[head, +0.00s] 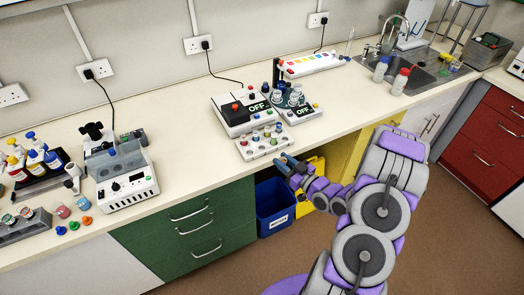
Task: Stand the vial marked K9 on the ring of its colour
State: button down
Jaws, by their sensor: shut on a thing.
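My gripper (286,160) is at the front edge of the bench, just right of and in front of a white rack. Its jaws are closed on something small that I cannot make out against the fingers. The white rack (246,151) holds several small vials with coloured caps, among them red and green. No K9 mark can be read at this size, so I cannot tell which vial bears it. I cannot make out any coloured rings for certain. A white strip with a row of coloured squares (312,62) lies at the back of the bench.
Two devices marked OFF (236,118) stand behind the rack. A white instrument (128,187), bottles (35,157) and loose coloured caps (74,226) are at left. Red- and blue-capped bottles (400,82) stand by the sink (430,70). Bench space left of the rack is clear.

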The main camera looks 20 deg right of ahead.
jog(key=w, duration=0.5)
jog(key=w+f+b, duration=0.1)
jog(key=w, duration=0.8)
jog(key=shift+w+a+f+b, duration=0.25)
jog(key=shift+w+a+b, duration=0.05)
jog(key=shift+w+a, duration=0.05)
jog(key=f, duration=0.1)
jog(key=w+f, duration=0.1)
jog(key=shift+w+f+b, duration=0.2)
jog(key=shift+f+b, duration=0.1)
jog(key=shift+f, duration=0.35)
jog(key=c, duration=0.8)
grip_release()
jog(key=shift+c, duration=0.2)
